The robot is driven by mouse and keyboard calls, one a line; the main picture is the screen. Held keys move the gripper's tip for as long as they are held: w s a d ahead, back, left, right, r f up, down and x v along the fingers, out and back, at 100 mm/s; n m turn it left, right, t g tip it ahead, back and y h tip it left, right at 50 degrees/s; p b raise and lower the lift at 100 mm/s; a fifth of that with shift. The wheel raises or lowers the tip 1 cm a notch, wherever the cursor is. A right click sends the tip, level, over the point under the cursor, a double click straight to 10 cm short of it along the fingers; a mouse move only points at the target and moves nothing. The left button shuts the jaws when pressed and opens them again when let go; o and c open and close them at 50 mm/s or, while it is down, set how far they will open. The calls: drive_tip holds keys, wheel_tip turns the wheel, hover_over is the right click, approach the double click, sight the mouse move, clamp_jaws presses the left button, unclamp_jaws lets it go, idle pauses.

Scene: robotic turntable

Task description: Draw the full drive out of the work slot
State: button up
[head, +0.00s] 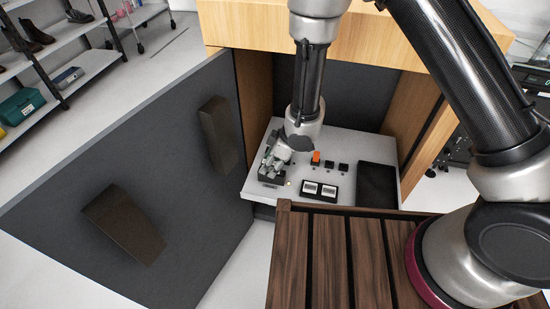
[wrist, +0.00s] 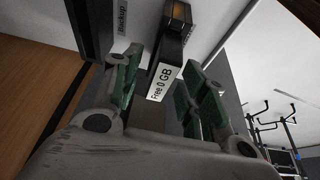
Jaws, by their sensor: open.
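The full drive (wrist: 165,72) is a dark block with a white label reading "Free 0 GB" in the wrist view. It stands out from a pale surface, with an amber part (wrist: 179,12) at its far end. My gripper (wrist: 166,66) is open, with a green-padded finger on each side of the drive. I cannot tell whether either pad touches it. In the head view my gripper (head: 271,160) is low over the left of a white panel (head: 345,140). It largely hides the drive and work slot there. A "Backup" label (wrist: 122,18) shows beside the drive.
The panel sits inside a wooden cabinet (head: 255,85) with its dark door (head: 170,190) open at left. An orange part (head: 316,157), dark buttons (head: 336,166), two displays (head: 319,190) and a black pad (head: 376,184) lie right of my gripper. A slatted wooden surface (head: 330,250) is in front.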

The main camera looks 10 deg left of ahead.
clamp_jaws()
drive_tip(key=shift+r, duration=3.7)
